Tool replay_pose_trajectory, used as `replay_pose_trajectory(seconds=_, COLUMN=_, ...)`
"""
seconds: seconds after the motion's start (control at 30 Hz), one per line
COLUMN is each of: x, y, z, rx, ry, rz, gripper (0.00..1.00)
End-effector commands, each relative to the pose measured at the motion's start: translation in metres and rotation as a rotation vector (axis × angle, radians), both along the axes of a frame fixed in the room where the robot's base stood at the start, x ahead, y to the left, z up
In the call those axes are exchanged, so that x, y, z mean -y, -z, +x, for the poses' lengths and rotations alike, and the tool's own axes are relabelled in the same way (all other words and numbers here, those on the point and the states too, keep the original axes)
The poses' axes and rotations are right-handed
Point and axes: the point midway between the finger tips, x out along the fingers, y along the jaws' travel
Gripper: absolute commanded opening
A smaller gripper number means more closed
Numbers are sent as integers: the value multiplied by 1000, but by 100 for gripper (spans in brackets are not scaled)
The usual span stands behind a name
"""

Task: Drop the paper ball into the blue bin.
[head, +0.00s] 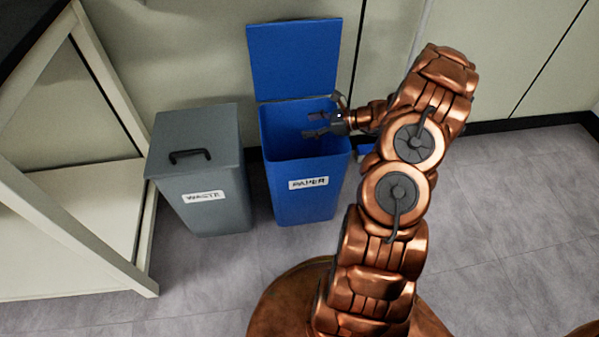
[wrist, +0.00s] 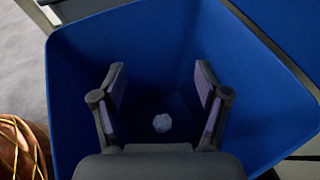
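The blue bin (head: 300,205) stands on the floor with its lid (head: 293,60) raised, and its label reads PAPER. My gripper (head: 316,124) is over the bin's open mouth, and in the wrist view my gripper (wrist: 160,80) has its two fingers spread apart with nothing between their tips. The white paper ball (wrist: 161,123) shows in the wrist view inside the blue bin (wrist: 90,60), below the fingers, and looks small against the dark bottom. It does not touch the fingers. In the head view the ball is hidden.
A grey bin (head: 215,215) with a shut lid and a WASTE label stands left of the blue bin. A pale frame with a shelf (head: 70,240) is at the far left. Pale cabinet panels (head: 180,50) rise behind. The floor (head: 500,210) at the right is clear.

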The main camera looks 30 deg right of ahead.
Motion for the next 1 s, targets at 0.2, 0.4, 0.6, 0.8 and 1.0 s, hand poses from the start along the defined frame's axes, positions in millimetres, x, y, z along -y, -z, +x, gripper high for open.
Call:
replay_pose_trajectory(seconds=0.2, x=0, y=0, z=0, rx=0, ry=0, rz=0, gripper=80)
replay_pose_trajectory(seconds=0.4, x=3, y=-2, z=-3, rx=0, ry=1, rz=0, gripper=80)
replay_pose_trajectory(seconds=0.6, x=21, y=-13, z=-20, rx=3, ry=2, rz=0, gripper=80)
replay_pose_trajectory(seconds=0.8, x=47, y=-28, z=-47, rx=3, ry=4, rz=-4, gripper=80)
replay_pose_trajectory(seconds=1.0, x=66, y=-40, z=-68, rx=3, ry=2, rz=-3, gripper=80)
